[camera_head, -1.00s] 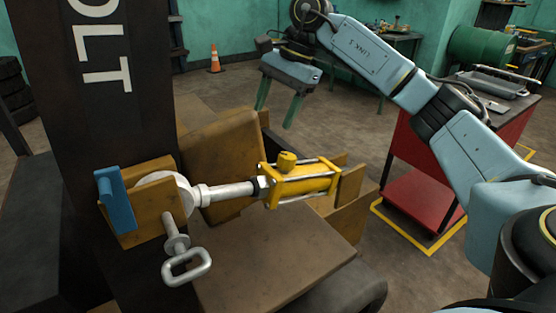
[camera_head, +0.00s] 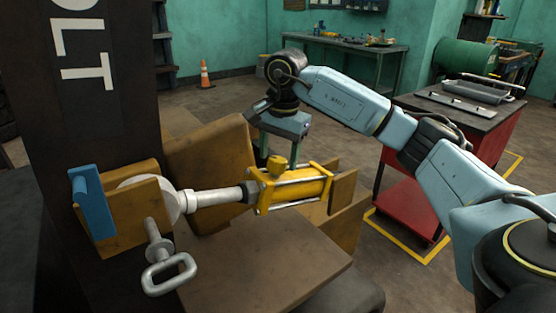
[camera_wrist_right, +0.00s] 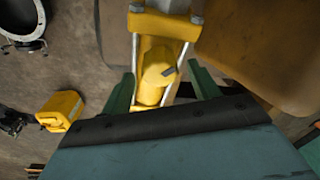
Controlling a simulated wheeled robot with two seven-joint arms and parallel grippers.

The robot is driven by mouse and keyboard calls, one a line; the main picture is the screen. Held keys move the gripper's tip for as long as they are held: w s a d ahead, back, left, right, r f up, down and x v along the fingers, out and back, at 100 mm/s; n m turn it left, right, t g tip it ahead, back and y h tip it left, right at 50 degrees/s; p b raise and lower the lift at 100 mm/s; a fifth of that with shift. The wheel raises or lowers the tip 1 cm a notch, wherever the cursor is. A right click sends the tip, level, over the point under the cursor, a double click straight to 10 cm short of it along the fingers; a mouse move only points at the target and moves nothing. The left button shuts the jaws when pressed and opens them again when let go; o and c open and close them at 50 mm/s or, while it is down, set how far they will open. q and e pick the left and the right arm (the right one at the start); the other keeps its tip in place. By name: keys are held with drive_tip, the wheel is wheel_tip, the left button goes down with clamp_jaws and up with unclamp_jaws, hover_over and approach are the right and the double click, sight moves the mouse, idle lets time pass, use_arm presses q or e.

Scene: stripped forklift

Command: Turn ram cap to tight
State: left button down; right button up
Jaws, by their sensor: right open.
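The yellow ram cylinder (camera_head: 295,187) lies between brown brackets, its silver rod (camera_head: 215,197) pointing left. The yellow ram cap (camera_head: 275,163) stands on top of the cylinder. In the right wrist view the cap (camera_wrist_right: 158,68) shows a small dark mark and lies between the two green fingers. My right gripper (camera_head: 279,152) points down over the cap, fingers open on either side; it also shows in the right wrist view (camera_wrist_right: 162,85). I cannot tell whether a finger touches the cap. My left gripper is out of view.
A blue lever (camera_head: 92,205) and a pin with a loop handle (camera_head: 168,272) are at the rod's left end. A brown plate (camera_head: 265,262) lies in front. A red cart (camera_head: 410,195) stands at right. A yellow can (camera_wrist_right: 60,110) is on the floor.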

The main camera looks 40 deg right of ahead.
drive_tip(key=shift+f, duration=0.55)
drive_tip(key=c, duration=1)
